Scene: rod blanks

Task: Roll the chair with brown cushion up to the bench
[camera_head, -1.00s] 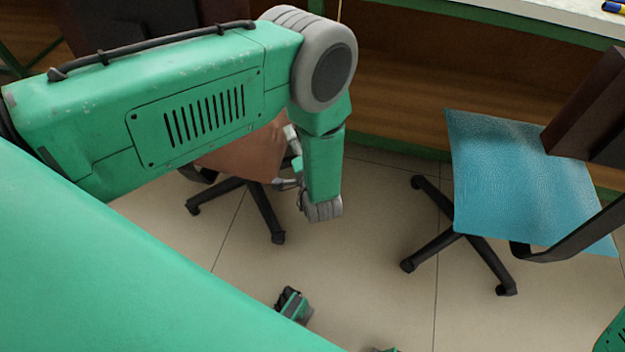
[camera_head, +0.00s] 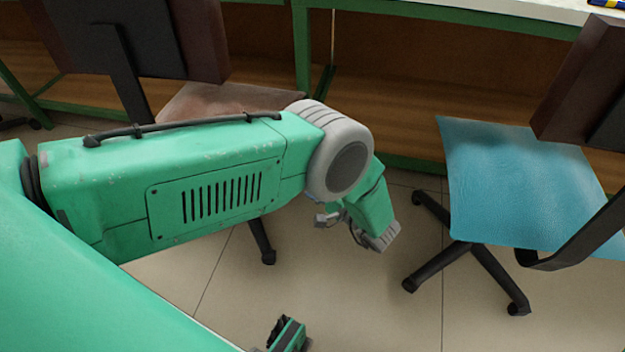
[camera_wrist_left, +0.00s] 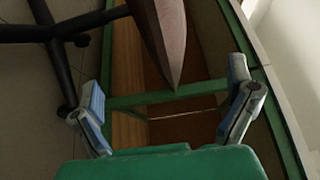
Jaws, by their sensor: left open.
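The chair with brown cushion stands at the left in the head view. Its brown seat (camera_head: 205,100) shows above my left arm, and its dark backrest (camera_head: 150,40) is turned towards me. My arm hides much of the seat and base; one black leg shows below it. My left gripper (camera_wrist_left: 165,112) has its fingers spread in the wrist view, with nothing clearly held between them. The bench (camera_head: 420,95), with green frame and brown panels, runs behind the chairs.
A blue-cushioned chair (camera_head: 515,185) stands at the right, near the bench. Tiled floor (camera_head: 370,300) is clear between the chairs.

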